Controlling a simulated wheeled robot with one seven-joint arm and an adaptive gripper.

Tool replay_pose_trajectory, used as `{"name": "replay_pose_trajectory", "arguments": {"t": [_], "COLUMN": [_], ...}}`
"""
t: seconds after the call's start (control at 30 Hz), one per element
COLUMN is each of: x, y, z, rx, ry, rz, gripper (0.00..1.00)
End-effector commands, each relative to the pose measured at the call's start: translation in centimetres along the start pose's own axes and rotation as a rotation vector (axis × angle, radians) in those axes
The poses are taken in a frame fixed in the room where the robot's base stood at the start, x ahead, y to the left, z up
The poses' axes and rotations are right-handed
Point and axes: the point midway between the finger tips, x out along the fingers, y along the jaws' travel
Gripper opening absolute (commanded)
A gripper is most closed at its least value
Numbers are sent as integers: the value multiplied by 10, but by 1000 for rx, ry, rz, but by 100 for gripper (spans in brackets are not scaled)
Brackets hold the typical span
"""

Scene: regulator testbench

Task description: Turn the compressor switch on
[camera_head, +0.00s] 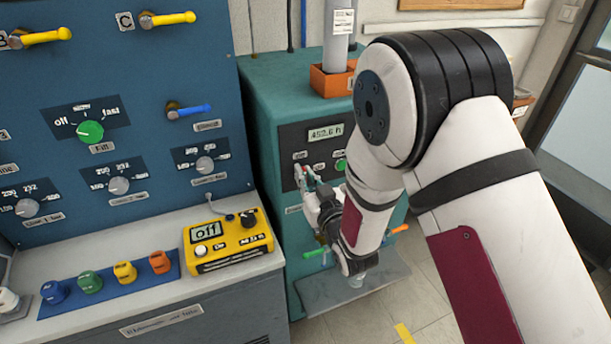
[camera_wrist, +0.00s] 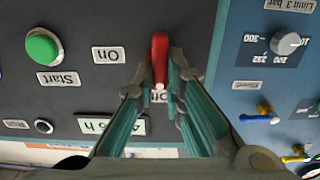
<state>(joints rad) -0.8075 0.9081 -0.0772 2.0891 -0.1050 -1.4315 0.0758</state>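The compressor switch is a red lever (camera_wrist: 159,55) on the dark panel of the teal cabinet, seen upside down in the wrist view. My gripper (camera_wrist: 161,68) has its two teal fingers close together, one at each side of the lever, and it looks shut on it. A partly hidden label (camera_wrist: 158,97) shows between the fingers. In the head view my gripper (camera_head: 307,176) is at the left part of the cabinet's dark panel (camera_head: 320,133); the lever is mostly hidden there.
A green Start button (camera_wrist: 42,46) and a partly covered display (camera_wrist: 97,126) are on the same panel. The blue panel (camera_head: 210,90) with knobs and valves adjoins on the left. A yellow meter (camera_head: 228,240) reading "off" sits on the bench. Floor is free at the lower right.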

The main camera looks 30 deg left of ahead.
Motion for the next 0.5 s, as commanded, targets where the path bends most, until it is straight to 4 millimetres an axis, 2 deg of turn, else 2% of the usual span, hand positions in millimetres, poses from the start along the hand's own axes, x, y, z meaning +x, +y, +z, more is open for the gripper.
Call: {"name": "replay_pose_trajectory", "arguments": {"t": [0.27,0.5], "x": [0,0], "y": [0,3], "z": [0,0], "rx": [10,95], "ry": [1,3], "rz": [0,1], "gripper": [0,0]}}
